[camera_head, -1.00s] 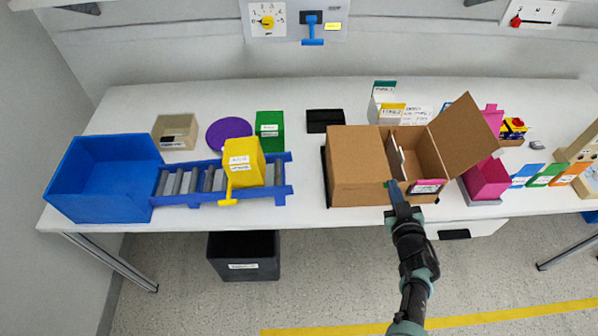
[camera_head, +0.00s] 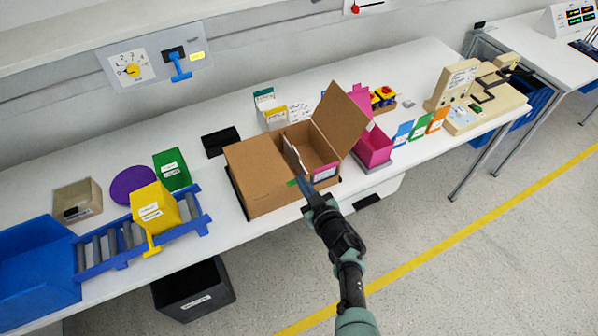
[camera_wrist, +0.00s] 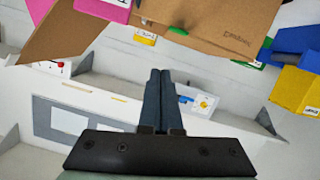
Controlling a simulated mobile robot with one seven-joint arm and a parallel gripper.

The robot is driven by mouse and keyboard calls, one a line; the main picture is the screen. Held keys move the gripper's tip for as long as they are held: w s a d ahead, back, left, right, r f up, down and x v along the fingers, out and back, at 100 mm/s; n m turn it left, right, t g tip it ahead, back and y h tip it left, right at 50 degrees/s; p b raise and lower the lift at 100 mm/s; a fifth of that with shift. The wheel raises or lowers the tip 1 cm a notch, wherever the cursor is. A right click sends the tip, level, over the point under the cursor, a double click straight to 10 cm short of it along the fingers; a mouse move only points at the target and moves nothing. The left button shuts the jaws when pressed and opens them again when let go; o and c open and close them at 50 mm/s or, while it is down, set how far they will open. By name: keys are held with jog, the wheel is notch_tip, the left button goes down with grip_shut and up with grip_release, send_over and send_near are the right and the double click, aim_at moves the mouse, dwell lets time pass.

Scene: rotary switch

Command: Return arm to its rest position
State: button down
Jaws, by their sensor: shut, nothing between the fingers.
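My arm reaches in from the bottom of the head view, with my gripper (camera_head: 305,184) at the front of an open cardboard box (camera_head: 262,172). In the wrist view my gripper (camera_wrist: 160,75) shows its two dark fingers side by side, shut and empty. The cardboard box (camera_wrist: 225,22) lies past the fingertips at the top of that view. Whether the fingers touch the box cannot be told. The rotary switch, a white dial panel with a yellow knob (camera_head: 132,70), is on the back wall at upper left, well away from my gripper.
A white table (camera_head: 110,275) bears a blue bin (camera_head: 35,262), a roller conveyor (camera_head: 108,245) with a yellow box (camera_head: 155,207), a green box (camera_head: 172,168) and a pink bin (camera_head: 376,146). A black bin (camera_head: 194,290) stands below. Floor at right is clear.

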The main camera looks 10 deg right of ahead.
jog(key=p+v, duration=0.4)
jog(key=v, duration=0.2)
jog(key=w+r+t+h+b, duration=0.1)
jog(key=w+r+t, duration=0.3)
jog(key=r, duration=0.6)
jog(key=w+r+t+h+b, duration=0.1)
jog(key=w+r+h+b, duration=0.1)
jog(key=w+r, duration=0.65)
notch_tip(320, 180, up, 20)
jog(key=s+a+m+t+h+b, duration=0.2)
jog(key=s+a+m+t, duration=0.1)
jog(key=s+a+r+m+t+h+b, duration=0.1)
jog(key=s+a+r, duration=0.1)
jog(key=s+r, duration=0.5)
jog(key=s+a+r+m+t+b, duration=0.15)
jog(key=s+r, duration=0.25)
jog(key=r, duration=0.7)
jog(key=s+a+r+t+y, duration=0.1)
jog(key=s+a+r, duration=0.1)
jog(key=s+r, duration=0.2)
jog(key=s+a+r+t+y+b, duration=0.1)
jog(key=s+r, duration=0.3)
jog(key=s, duration=0.6)
jog(key=shift+s+a, duration=0.35)
jog(key=shift+f, duration=0.1)
